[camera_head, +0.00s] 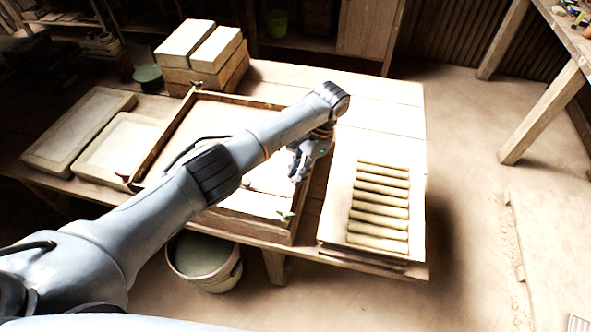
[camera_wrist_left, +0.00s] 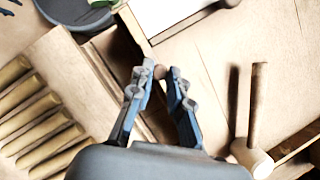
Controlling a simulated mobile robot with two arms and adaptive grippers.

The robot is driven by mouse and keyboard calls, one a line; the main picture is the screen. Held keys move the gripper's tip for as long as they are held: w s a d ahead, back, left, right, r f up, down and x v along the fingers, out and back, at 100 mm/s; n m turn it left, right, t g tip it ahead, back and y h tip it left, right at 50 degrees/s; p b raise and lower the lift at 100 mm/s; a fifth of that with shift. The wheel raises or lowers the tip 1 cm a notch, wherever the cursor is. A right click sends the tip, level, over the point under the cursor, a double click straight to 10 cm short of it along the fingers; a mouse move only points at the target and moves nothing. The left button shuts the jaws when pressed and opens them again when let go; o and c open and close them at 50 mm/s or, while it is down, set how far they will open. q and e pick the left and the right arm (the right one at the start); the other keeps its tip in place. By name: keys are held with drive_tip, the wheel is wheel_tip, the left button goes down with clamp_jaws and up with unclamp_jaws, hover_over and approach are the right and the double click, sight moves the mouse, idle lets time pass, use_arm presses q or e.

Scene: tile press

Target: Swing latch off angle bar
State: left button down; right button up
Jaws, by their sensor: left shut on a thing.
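My left gripper (camera_head: 298,176) comes down over the right side of the shallow wooden frame (camera_head: 150,155) on the table. In the left wrist view, my left gripper (camera_wrist_left: 156,76) is shut on a small brown rounded piece (camera_wrist_left: 159,72), which looks like the latch. The piece sits at the frame's edge, beside a wooden bar (camera_wrist_left: 135,35) that could be the angle bar. The fingers hide most of the latch, so I cannot tell its angle or whether it overlaps the bar. My arm covers much of the frame in the head view. My right gripper is not in view.
A board with several wooden rods (camera_head: 380,205) lies right of the frame. A bucket (camera_head: 205,275) stands below the front edge. Pale slabs (camera_head: 78,130) lie left, stacked blocks (camera_head: 205,75) behind. A mallet (camera_wrist_left: 254,120) lies beside the gripper.

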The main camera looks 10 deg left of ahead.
use_arm(q)
drive_tip(key=shift+d, duration=0.1)
idle(0.3)
drive_tip(key=c, duration=1.3)
unclamp_jaws()
drive_tip(key=shift+o, duration=0.2)
drive_tip(key=shift+r, duration=0.1)
drive_tip(key=v, duration=1.2)
drive_tip(key=shift+s, duration=0.15)
